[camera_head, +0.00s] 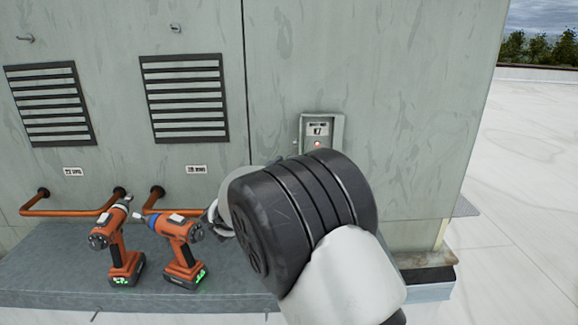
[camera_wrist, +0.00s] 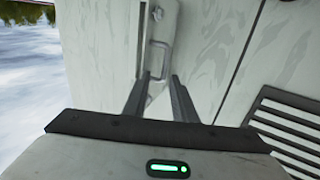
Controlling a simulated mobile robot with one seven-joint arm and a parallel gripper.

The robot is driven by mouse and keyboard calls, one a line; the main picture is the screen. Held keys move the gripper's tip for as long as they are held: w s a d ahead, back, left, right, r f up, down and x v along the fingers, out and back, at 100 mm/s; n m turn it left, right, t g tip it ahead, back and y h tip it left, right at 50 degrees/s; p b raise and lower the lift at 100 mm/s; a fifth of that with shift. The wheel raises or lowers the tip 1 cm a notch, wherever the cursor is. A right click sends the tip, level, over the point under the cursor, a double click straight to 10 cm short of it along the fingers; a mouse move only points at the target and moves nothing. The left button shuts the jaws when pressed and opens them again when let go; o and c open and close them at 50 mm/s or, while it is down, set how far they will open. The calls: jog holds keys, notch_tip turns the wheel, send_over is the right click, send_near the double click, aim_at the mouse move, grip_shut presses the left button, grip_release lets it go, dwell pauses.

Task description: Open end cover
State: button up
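The grey cabinet's plain right-hand panel (camera_head: 420,110) stands flat, parted from the vented panel by a dark vertical seam; it seems to be the end cover. In the head view my own wrist hides the fingers and the handle.
A small control box (camera_head: 338,130) sits on the panel. Two orange cordless drills, one left (camera_head: 118,245) and one right (camera_head: 180,245), stand on the grey ledge (camera_head: 60,270). Copper pipes (camera_head: 75,212) run below the vents (camera_head: 185,97). The white roof (camera_head: 525,200) is open at right.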

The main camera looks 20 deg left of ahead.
jog(key=s+b, duration=0.1)
jog(key=s, duration=1.3)
jog(key=shift+a+f, duration=0.3)
jog(key=shift+a, duration=0.15)
